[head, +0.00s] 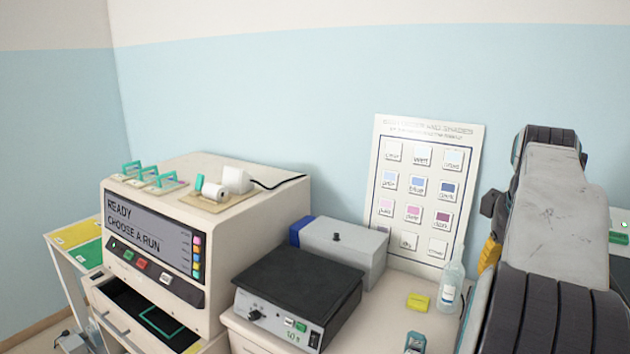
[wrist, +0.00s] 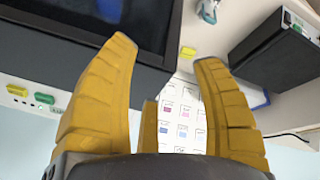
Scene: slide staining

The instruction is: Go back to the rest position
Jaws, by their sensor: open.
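Behind the fingers in the wrist view are the wall chart (wrist: 180,117), a dark panel and the bench top.
A staining machine (head: 250,215) with an open drawer (head: 150,312) stands at the left. A black-topped hotplate (head: 298,283), a grey box (head: 345,248), a yellow block (head: 418,301) and a clear bottle (head: 450,287) stand right of it. The chart (head: 425,185) leans on the wall.

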